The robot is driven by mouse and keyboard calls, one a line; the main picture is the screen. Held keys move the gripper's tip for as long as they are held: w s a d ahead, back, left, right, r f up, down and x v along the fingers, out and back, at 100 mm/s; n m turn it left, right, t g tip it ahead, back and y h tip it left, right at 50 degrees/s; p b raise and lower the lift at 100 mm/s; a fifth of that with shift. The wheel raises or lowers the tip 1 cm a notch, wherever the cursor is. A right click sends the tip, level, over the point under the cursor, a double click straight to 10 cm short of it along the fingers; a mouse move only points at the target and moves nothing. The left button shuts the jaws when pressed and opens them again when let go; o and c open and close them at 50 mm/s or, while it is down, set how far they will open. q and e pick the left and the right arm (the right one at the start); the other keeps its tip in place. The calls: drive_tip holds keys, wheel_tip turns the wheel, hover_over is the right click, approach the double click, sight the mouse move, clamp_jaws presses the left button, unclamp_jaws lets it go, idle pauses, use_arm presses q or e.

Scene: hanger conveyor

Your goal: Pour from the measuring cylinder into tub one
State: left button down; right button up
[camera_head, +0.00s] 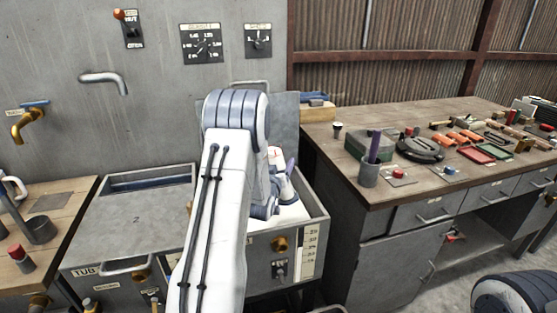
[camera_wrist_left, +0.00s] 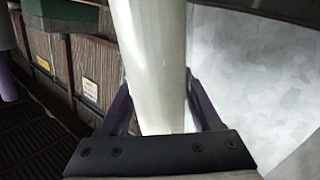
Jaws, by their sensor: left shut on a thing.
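My left gripper (camera_head: 284,186) is over the open grey tub with a level scale (camera_head: 311,243), right of the tub marked 2 (camera_head: 136,219). The arm covers much of this tub, and I cannot read a number on it. In the left wrist view my left gripper (camera_wrist_left: 160,105) is shut on the measuring cylinder (camera_wrist_left: 158,50), a smooth white tube between its purple fingers. The cylinder's ends are out of that view. In the head view it is mostly hidden behind the arm, so its tilt and any flow cannot be told. My right gripper is not in view.
A wall spout (camera_head: 103,81) and a brass tap (camera_head: 27,124) stick out behind.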

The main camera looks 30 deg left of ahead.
use_arm(q)
drive_tip(key=shift+d+r, duration=0.15)
drive_tip(key=shift+r, duration=0.05)
drive_tip(key=shift+f, duration=0.1)
drive_tip(key=shift+d+n, duration=0.1)
drive_tip(key=shift+n, duration=0.3)
drive_tip(key=shift+d+n, duration=0.3)
drive_tip(key=shift+d+f+n+h+p, duration=0.1)
drive_tip(key=shift+d+n+h+p, duration=0.3)
drive_tip(key=shift+n, duration=0.1)
idle(0.4)
